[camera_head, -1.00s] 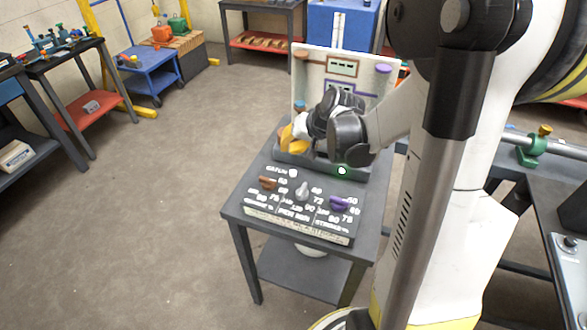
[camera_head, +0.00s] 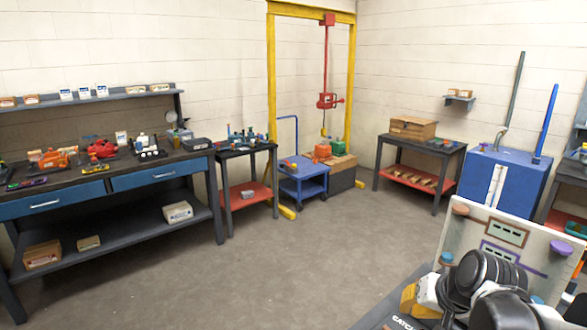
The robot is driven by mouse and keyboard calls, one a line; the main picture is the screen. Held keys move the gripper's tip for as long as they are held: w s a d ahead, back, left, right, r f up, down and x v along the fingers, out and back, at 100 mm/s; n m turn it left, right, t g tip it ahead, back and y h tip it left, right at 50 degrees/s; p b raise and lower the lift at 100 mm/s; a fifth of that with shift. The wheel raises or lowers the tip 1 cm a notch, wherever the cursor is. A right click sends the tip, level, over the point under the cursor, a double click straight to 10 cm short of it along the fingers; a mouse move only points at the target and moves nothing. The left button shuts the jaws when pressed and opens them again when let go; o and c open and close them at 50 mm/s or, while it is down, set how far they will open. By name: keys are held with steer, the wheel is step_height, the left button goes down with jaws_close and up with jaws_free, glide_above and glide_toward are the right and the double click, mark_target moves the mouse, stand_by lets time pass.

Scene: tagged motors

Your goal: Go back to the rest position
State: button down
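In the head view, my arm's dark rounded wrist links fill the bottom right corner, in front of an upright cream panel. My gripper (camera_head: 432,291) shows only as a small pale part at the left of the wrist, beside a yellow piece (camera_head: 409,299). Its fingertips cannot be made out, so its opening and anything in it cannot be told. The panel (camera_head: 470,229) has framed plates and brown, blue and purple round knobs. The small grey table (camera_head: 376,312) under it is mostly cut off by the lower edge.
A long workbench (camera_head: 120,170) with blue drawers stands at the left. A dark side table (camera_head: 246,150), a blue cart (camera_head: 302,180) and a yellow hoist frame (camera_head: 271,85) stand farther back. A blue cabinet (camera_head: 512,178) is behind the panel. The middle floor (camera_head: 290,260) is clear.

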steer(key=s+a+r+n, duration=0.1)
steer(key=s+a+n, duration=0.1)
steer(key=s, duration=0.4)
steer(key=s+a+r+n+h, duration=0.1)
steer(key=s+a+r+n, duration=0.1)
steer(key=s+a, duration=0.3)
steer(key=shift+s+a+r+t, duration=0.3)
steer(key=shift+s, duration=0.9)
stand_by(5.7)
